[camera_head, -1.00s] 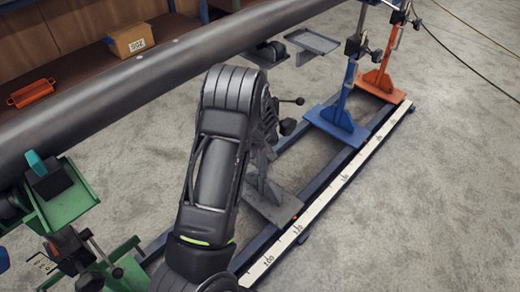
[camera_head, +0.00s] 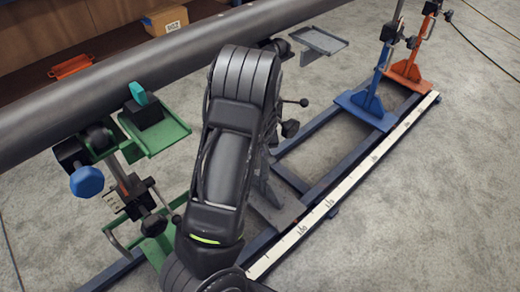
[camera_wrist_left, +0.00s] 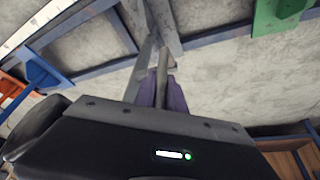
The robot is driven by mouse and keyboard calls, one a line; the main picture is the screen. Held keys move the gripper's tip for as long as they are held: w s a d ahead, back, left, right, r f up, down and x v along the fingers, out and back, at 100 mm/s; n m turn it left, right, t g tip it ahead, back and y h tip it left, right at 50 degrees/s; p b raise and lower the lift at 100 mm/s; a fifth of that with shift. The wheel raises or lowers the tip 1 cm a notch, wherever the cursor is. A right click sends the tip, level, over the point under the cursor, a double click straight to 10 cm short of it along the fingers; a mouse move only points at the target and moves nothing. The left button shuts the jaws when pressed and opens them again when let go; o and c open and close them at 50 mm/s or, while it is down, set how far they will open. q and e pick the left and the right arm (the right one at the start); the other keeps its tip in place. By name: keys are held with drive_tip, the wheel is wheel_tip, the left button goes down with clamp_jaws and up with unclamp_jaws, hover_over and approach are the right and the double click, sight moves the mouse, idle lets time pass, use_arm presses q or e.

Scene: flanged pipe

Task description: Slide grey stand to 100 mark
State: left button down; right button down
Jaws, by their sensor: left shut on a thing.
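The grey stand's base plate (camera_head: 275,210) sits on the blue rail frame, behind my left arm in the head view. Its front corner lies beside the white scale (camera_head: 345,190), seemingly between the 100 and 150 labels; the small print is hard to read. In the left wrist view my left gripper (camera_wrist_left: 162,88) is shut around the stand's grey post (camera_wrist_left: 163,62). My right gripper is not in view.
A long dark pipe (camera_head: 130,88) crosses above the rail. A green stand (camera_head: 158,138) stands nearer on the left. A blue stand (camera_head: 368,102) and an orange stand (camera_head: 408,70) stand farther along. A wooden shelf holds a box (camera_head: 165,20).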

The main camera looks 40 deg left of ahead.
use_arm(q)
drive_tip(key=shift+s+a, duration=0.25)
drive_tip(key=shift+a, duration=0.1)
drive_tip(key=c, duration=1.6)
unclamp_jaws()
drive_tip(key=shift+a, duration=0.1)
drive_tip(key=shift+o, duration=1)
drive_tip(key=shift+w, duration=0.15)
drive_tip(key=p+v, duration=0.2)
drive_tip(key=v, duration=0.6)
drive_tip(key=shift+f, duration=0.15)
